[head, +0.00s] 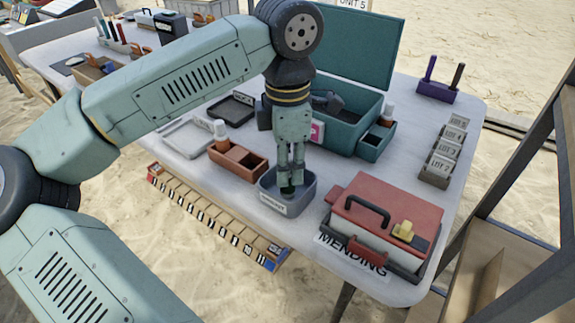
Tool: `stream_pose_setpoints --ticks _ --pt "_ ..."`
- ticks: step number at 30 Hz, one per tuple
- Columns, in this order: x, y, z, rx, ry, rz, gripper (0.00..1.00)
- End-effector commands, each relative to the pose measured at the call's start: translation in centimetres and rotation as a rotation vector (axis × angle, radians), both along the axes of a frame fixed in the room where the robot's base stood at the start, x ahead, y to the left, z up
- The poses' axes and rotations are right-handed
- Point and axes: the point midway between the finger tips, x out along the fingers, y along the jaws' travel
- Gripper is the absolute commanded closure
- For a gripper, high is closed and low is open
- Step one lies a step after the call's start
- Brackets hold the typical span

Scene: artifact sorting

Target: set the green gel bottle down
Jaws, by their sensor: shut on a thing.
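My gripper (290,179) points straight down over the small grey bin (305,200) near the table's front edge. It is shut on the green gel bottle (288,189), of which only a small dark green part shows between and below the fingertips. The bottle is inside the bin's opening, within its walls. Whether it touches the bin's floor cannot be told. The bin has a pale label on its front wall.
A brown divided box (238,160) with a white-capped bottle stands left of the bin. A red-lidded case (388,215) is close on the right. Behind my gripper is an open teal case (345,125). Card holders (434,178) stand at the right edge. Bare tabletop (320,165) shows between them.

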Motion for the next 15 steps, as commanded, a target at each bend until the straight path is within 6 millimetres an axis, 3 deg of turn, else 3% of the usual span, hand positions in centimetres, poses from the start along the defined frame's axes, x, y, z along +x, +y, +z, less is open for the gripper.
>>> stream_pose_setpoints --ticks 12,13,15 --pt "-0.01 0.00 -1.05 0.000 0.000 0.000 1.00" --pt "-0.01 0.00 -0.85 0.000 0.000 0.000 0.75" --pt "-0.01 0.00 -0.82 0.000 0.000 0.000 0.70"
